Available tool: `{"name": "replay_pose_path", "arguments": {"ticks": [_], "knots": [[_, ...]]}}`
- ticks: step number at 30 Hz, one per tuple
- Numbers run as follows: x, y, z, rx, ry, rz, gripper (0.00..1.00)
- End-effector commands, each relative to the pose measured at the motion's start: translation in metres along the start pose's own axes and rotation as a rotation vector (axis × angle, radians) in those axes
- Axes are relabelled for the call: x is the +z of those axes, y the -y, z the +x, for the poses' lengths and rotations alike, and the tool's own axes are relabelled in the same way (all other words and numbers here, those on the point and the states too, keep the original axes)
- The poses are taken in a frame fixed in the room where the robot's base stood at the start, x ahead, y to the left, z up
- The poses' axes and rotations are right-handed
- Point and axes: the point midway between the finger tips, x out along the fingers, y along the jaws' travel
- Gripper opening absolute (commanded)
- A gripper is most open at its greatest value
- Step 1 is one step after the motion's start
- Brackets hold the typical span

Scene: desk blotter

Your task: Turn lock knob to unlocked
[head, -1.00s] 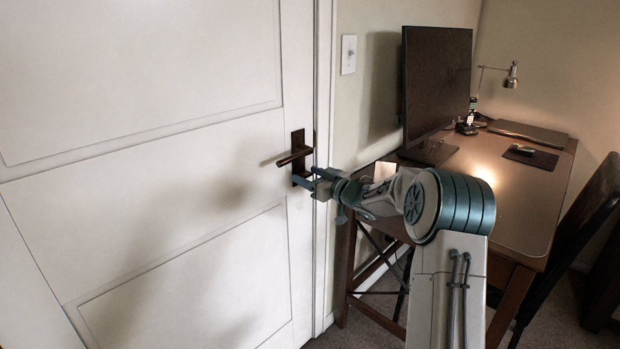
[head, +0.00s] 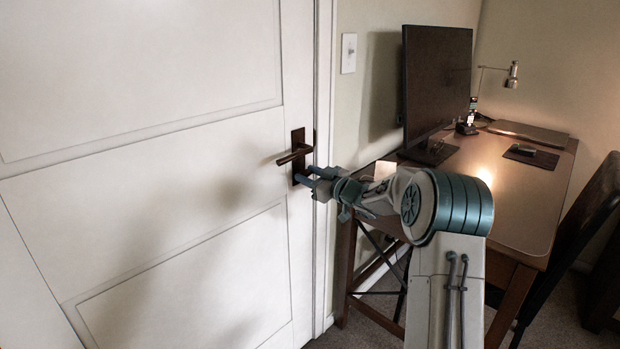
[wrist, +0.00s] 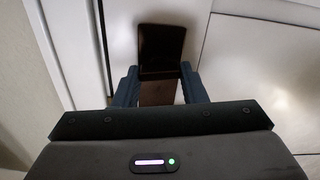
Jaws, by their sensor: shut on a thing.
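The white door (head: 180,170) carries a dark lock plate (head: 298,137) with a lever handle (head: 293,156) pointing left. My gripper (head: 302,177) is at the lower part of this plate, just below the lever. In the wrist view the two blue-grey fingers (wrist: 159,85) stand on either side of a brown piece (wrist: 158,92) in front of the dark plate (wrist: 161,45). My gripper is shut on the lock knob, which is mostly hidden by the fingers. I cannot tell the knob's angle.
The door frame (head: 325,240) is close on the right of the plate. A light switch (head: 348,53) is on the wall. A desk (head: 505,200) with a monitor (head: 436,85) stands right of the door, beside my arm. A chair (head: 585,230) is at the far right.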

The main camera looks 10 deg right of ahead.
Motion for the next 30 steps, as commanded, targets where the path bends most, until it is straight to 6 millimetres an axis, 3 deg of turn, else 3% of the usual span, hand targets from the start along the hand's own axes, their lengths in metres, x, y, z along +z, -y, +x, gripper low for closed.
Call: {"name": "replay_pose_path", "arguments": {"ticks": [30], "knots": [[0.0056,0.0041,0.0002,0.0,-0.001,-0.954,0.15]]}}
